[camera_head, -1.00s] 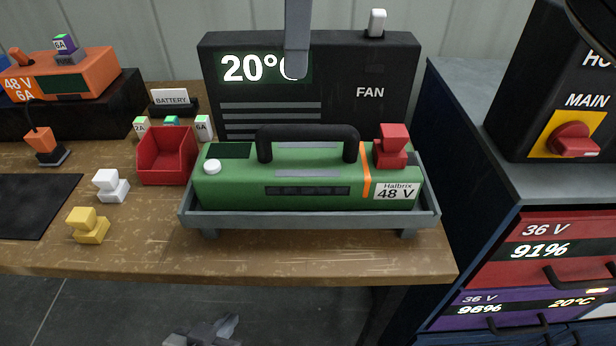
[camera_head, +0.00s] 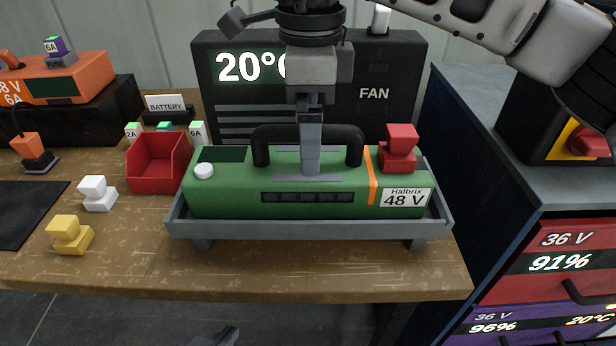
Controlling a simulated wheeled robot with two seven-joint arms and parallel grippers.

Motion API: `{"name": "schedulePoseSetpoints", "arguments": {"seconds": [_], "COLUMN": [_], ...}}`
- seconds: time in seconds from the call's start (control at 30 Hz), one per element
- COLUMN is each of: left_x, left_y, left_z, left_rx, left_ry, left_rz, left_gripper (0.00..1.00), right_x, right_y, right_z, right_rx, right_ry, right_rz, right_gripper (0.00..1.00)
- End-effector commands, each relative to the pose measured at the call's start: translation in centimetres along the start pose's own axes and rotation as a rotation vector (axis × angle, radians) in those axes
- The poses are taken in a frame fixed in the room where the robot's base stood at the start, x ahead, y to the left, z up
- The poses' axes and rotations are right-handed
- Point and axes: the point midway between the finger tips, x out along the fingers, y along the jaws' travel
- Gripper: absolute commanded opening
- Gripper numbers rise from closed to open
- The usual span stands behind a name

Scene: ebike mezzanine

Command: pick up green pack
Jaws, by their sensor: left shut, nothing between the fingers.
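The green pack (camera_head: 228,196) is a long green case labelled "Halbrix 48 V", with an orange band and a black carry handle (camera_head: 262,150) on top. It lies in a grey tray (camera_head: 310,230) on the wooden bench. A red connector (camera_head: 398,150) stands at its right end.
The black fan box (camera_head: 215,110) stands close behind the pack. At left are a red bin (camera_head: 158,160), a white block (camera_head: 97,193), a yellow block (camera_head: 70,234) and an orange charger (camera_head: 85,72). A cabinet (camera_head: 470,110) with a black switch box stands at right.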

Motion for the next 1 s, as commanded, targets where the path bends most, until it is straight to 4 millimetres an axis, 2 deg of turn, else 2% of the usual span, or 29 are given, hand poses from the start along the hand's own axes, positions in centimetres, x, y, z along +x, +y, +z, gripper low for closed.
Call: {"name": "schedulePoseSetpoints", "arguments": {"seconds": [0.3, 0.6, 0.63, 0.93, 0.97, 1.0], "left_x": [-0.3, -0.1, -0.1, -0.1, -0.2, -0.2], "left_y": [0.0, -0.1, -0.1, -0.1, -0.1, -0.1], "left_z": [-0.3, 0.3, 0.2, 0.1, 0.0, -0.1], "left_rx": [0.008, 0.01, 0.01, 0.011, 0.011, 0.011], "left_ry": [-0.006, -0.018, -0.017, -0.014, -0.013, -0.012], "left_rz": [-0.005, -0.006, -0.006, -0.006, -0.006, -0.006], "left_gripper": [0.0, 0.0, 0.0, 0.0, 0.0, 0.0], "right_x": [4.3, 5.1, 5.1, 5.0, 4.4, 4.4], "right_y": [0.2, 0.2, 0.2, 0.2, 0.1, 0.1], "right_z": [0.2, 0.2, 0.2, 0.2, 0.3, 0.3], "right_rx": [0.001, 0.001, 0.001, 0.0, 0.0, 0.0], "right_ry": [0.001, 0.0, 0.0, 0.0, -0.008, -0.008], "right_rz": [0.003, 0.001, 0.001, 0.001, -0.008, -0.008], "right_gripper": [1.0, 1.0, 0.97, 0.14, 0.09, 0.09]}}
